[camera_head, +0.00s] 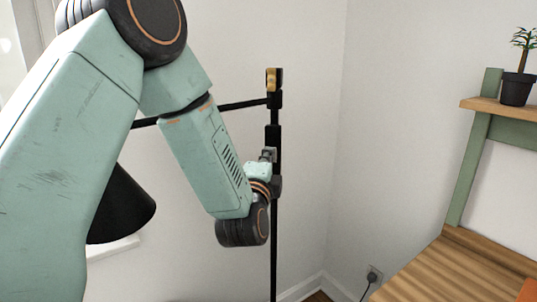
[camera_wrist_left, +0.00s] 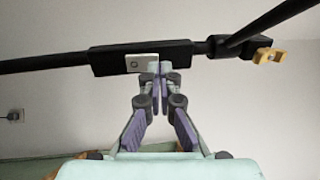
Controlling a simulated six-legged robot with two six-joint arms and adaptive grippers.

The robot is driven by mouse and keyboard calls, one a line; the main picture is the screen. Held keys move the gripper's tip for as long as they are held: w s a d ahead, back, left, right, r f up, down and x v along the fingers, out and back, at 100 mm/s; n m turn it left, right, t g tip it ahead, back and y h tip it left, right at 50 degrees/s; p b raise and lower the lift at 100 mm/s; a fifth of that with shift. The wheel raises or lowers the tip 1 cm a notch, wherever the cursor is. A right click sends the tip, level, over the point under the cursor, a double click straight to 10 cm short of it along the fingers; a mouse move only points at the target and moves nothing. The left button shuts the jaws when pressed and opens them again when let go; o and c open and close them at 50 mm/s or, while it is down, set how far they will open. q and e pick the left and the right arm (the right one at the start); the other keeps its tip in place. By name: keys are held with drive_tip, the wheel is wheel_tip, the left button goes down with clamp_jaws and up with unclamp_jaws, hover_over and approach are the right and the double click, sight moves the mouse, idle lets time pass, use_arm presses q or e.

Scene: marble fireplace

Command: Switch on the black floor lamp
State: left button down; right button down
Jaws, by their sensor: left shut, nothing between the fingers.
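The black floor lamp has an upright pole (camera_head: 273,240), a side arm and a black shade (camera_head: 122,207) that hangs at the left, partly behind my left arm. No glow shows at the shade. In the wrist view the pole runs across the picture, with a thicker black box (camera_wrist_left: 108,61) on it. A pale plate (camera_wrist_left: 138,63) with a small round mark sits on that box. My left gripper (camera_head: 268,154) is shut and empty at the pole. Its fingertips (camera_wrist_left: 160,72) are at the box's edge, just right of the plate; whether they touch is unclear.
A gold knob (camera_head: 273,79) tops the pole joint. A wooden desk (camera_head: 455,272) with a green frame stands at the right, and a potted plant (camera_head: 517,85) sits on its shelf. A wall socket (camera_head: 373,275) is low near the corner. White walls stand behind the lamp.

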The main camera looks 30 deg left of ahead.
use_arm(q)
drive_tip(key=shift+w+a, duration=0.4)
drive_tip(key=shift+w, duration=0.2)
drive_tip(key=shift+d, duration=0.1)
drive_tip(key=shift+r, duration=0.1)
drive_tip(key=p, duration=0.2)
drive_tip(key=shift+w+a+r+g+p, duration=0.2)
drive_tip(key=shift+w+r+g+p, duration=0.05)
drive_tip(key=shift+g+p, duration=0.15)
drive_tip(key=shift+d+f+b, duration=0.1)
drive_tip(key=shift+f+b, duration=0.1)
drive_tip(key=shift+b, duration=0.1)
